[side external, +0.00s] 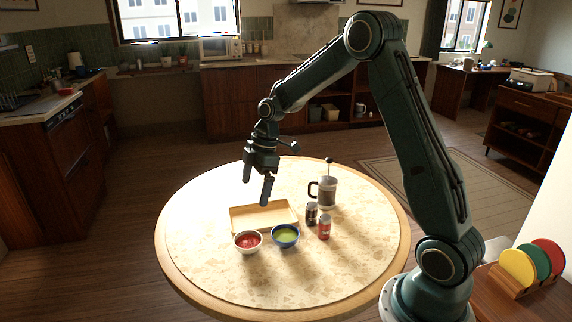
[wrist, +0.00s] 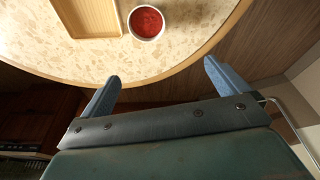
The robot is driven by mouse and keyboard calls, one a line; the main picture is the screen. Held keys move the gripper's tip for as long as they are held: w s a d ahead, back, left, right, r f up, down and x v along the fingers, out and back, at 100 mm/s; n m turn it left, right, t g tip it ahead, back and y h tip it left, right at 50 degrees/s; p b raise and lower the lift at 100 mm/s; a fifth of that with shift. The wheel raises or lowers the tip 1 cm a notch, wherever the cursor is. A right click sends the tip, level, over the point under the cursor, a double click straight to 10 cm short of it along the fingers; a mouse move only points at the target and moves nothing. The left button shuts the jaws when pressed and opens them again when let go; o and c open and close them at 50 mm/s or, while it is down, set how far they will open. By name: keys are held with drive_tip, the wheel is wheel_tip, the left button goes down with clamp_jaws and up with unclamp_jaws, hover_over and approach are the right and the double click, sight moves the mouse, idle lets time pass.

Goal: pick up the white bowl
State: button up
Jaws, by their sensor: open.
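The white bowl (side external: 247,242) holds something red and stands on the round table near its front left part. It also shows in the wrist view (wrist: 146,36), near the top, beside the tray and close to the table's edge. My gripper (side external: 256,190) is above the table, above and behind the bowl in the side view, pointing down. In the wrist view its two blue fingers are spread wide apart (wrist: 160,78) with nothing between them. It is open, empty and apart from the bowl.
A shallow tan tray (side external: 232,222) lies behind the white bowl. A blue bowl (side external: 285,246) with green contents stands to its right, then a red-labelled jar (side external: 324,230), a dark jar (side external: 311,213) and a French press (side external: 328,194). The table's (side external: 200,270) front left is clear.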

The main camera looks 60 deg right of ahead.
drive_tip(key=n, duration=0.2)
approach(247, 243)
drive_tip(key=shift+w+a+f+y, duration=0.1)
drive_tip(key=shift+w+f+y, duration=0.15)
drive_tip(key=shift+f, duration=0.65)
drive_tip(key=shift+w+a+f+y, duration=0.15)
drive_tip(key=shift+w+f, duration=0.1)
drive_tip(key=shift+f, duration=0.65)
drive_tip(key=shift+f, duration=0.1)
drive_tip(key=shift+g, duration=0.3)
drive_tip(key=shift+x, duration=2.45)
drive_tip(key=shift+d, duration=0.15)
drive_tip(key=c, duration=1.2)
